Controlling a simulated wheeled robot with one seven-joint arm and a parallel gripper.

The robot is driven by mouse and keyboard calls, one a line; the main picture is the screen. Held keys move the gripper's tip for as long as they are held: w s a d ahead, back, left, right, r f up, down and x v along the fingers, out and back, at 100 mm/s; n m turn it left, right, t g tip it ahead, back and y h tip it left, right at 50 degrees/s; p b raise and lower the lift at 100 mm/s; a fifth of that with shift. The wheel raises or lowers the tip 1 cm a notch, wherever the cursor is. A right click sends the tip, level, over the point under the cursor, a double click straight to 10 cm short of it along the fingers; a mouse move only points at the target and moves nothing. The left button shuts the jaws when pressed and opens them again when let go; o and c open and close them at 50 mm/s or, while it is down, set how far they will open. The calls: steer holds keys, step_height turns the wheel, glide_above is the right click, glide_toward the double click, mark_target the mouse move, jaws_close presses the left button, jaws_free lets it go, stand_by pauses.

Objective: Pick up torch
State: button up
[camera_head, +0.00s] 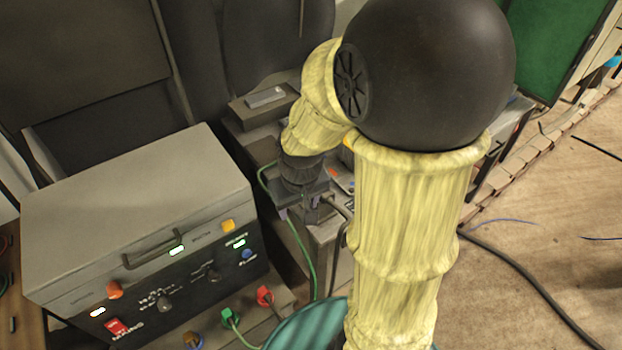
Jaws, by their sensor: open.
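My gripper (300,208) points down at the end of my yellow-sleeved arm, over the narrow bench (325,246) right of the grey machine. Its jaws are small and dark here and stand open. A dark curved, tube-like thing (344,212) shows just right of the jaws. It may be part of the torch, but I cannot tell for sure. I cannot tell whether the jaws touch it. My arm hides much of the bench to the right.
A grey power unit (140,215) with a handle, knobs and lit displays stands at left. Green cable (303,258) runs down beside the bench. A small grey block (265,97) lies on the far bench. A black cable (530,283) crosses the floor at right.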

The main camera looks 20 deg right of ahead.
steer(key=w+d+r+n+g+p, duration=0.1)
steer(key=w+d+r+g+p, duration=0.1)
steer(key=w+d+r+p, duration=0.3)
steer(key=w+d+p, duration=0.1)
steer(key=w+d, duration=0.3)
steer(key=w, duration=0.3)
steer(key=shift+n, duration=0.4)
step_height(320, 180, down, 12)
steer(key=p, duration=0.3)
steer(key=shift+w+f+p, duration=0.1)
steer(key=shift+p, duration=0.2)
steer(key=shift+f, duration=0.1)
